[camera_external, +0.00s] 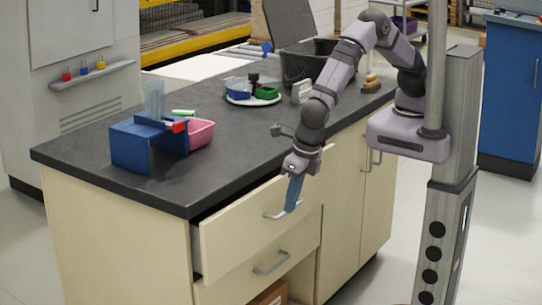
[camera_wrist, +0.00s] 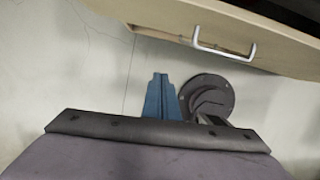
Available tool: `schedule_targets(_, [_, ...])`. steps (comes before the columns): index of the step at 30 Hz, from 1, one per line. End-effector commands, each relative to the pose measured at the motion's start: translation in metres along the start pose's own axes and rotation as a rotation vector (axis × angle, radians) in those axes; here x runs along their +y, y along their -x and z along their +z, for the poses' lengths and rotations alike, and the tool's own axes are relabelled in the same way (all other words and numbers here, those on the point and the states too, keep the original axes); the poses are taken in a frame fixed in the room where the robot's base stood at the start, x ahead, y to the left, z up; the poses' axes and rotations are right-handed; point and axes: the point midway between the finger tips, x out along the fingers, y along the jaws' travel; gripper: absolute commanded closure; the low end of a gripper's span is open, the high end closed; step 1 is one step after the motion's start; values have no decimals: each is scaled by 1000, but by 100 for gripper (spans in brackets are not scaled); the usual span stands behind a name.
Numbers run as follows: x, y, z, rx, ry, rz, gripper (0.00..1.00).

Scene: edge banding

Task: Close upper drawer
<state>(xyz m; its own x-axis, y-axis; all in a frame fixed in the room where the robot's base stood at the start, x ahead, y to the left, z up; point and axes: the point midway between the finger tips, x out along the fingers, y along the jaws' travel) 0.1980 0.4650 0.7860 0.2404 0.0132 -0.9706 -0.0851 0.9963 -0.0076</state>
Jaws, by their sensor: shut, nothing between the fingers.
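The upper drawer (camera_external: 240,232) is pulled out from the cream cabinet under the dark worktop, with a dark gap showing at its left end. Its front has a light metal bar handle (camera_external: 283,208). In the wrist view the drawer front (camera_wrist: 170,22) crosses the top, with its handle (camera_wrist: 222,47) at upper centre. My gripper (camera_external: 293,195) has blue fingers pointing down, in front of the drawer near the right of the handle. In the wrist view my gripper (camera_wrist: 160,85) is shut and empty, below the handle in the picture; contact cannot be told.
A lower drawer (camera_external: 265,265) with its own handle sits below and looks shut. On the worktop (camera_external: 250,140) stand a blue holder (camera_external: 135,145), a pink bin (camera_external: 201,134), a white round tray (camera_external: 236,100) and a black crate (camera_external: 300,62). The floor in front is clear.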

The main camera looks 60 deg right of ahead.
Motion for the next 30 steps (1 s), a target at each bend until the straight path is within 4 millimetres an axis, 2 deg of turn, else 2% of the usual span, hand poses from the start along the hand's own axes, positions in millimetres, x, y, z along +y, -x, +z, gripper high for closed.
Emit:
schedule_targets(1, [4, -27, -23, 2, 34, -1, 100])
schedule_targets(12, [12, -140, -163, -3, 295, -12, 100])
schedule_targets(15, [11, -171, -195, -33, 393, -16, 100])
schedule_targets(19, [2, -212, -224, -112, 546, -57, 100])
schedule_targets(22, [-8, -239, -230, -234, 653, -125, 100])
schedule_targets(23, [-12, -245, -226, -293, 675, -156, 100])
schedule_targets(24, [-15, -245, -212, -393, 683, -198, 100])
schedule_targets(26, [-16, -224, -180, -553, 643, -248, 100])
schedule_targets(27, [-15, -205, -156, -657, 594, -267, 100])
schedule_targets(30, [-10, -159, -115, -909, 445, -263, 100])
